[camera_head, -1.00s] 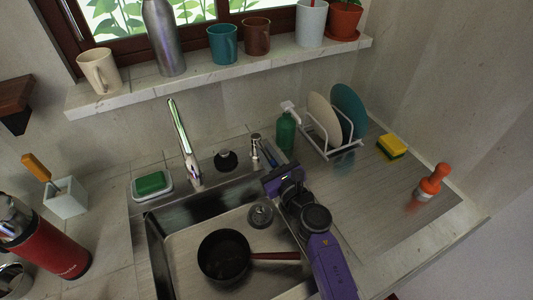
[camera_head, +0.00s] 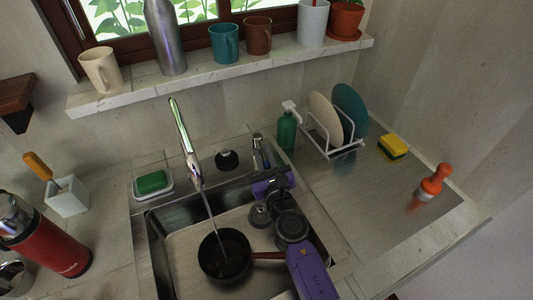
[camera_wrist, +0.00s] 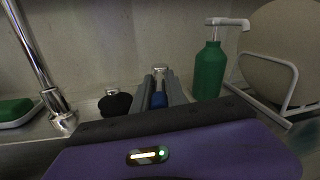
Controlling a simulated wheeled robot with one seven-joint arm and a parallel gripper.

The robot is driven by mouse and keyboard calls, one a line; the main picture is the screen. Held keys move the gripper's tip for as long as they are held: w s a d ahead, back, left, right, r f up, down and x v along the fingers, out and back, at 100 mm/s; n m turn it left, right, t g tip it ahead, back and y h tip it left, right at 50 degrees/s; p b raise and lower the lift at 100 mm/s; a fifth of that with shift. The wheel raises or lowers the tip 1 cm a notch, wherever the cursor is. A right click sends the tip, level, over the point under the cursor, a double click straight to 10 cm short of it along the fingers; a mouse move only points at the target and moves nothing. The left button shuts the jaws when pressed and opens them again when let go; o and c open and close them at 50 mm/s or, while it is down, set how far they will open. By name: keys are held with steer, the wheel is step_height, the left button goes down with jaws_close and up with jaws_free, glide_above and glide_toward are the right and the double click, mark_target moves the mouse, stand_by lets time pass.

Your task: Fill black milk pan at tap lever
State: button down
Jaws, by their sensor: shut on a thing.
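The black milk pan (camera_head: 222,266) sits in the sink under the spout, its reddish-brown handle (camera_head: 268,255) pointing right and partly passing behind my arm. The chrome tap spout (camera_head: 187,150) stands at the back of the sink. A thin stream of water (camera_head: 210,215) runs from it into the pan. My gripper (camera_head: 262,154) is at the tap lever behind the sink. In the wrist view my gripper (camera_wrist: 157,86) is shut on the tap lever (camera_wrist: 158,99), whose chrome top and blue part show between the fingers. The water level in the pan is unclear.
A green soap bottle (camera_head: 287,130) and a white dish rack (camera_head: 328,140) with plates stand right of the lever. A green sponge in a dish (camera_head: 152,184) lies left of the spout. A round black knob (camera_head: 227,160) is between spout and lever. The right drainboard is mostly clear.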

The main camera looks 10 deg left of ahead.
steer(key=shift+s+a+m+t+h, duration=0.1)
steer(key=shift+a+m+t+h, duration=0.2)
steer(key=shift+h, duration=0.25)
steer(key=shift+s+a+m+t+h, duration=0.1)
steer(key=shift+a+m+h, duration=0.1)
steer(key=shift+m+h, duration=0.3)
steer(key=c, duration=1.4)
jaws_free()
steer(key=shift+c, duration=0.2)
steer(key=p+v, duration=0.1)
steer(key=v, duration=0.6)
steer(key=shift+s, duration=0.35)
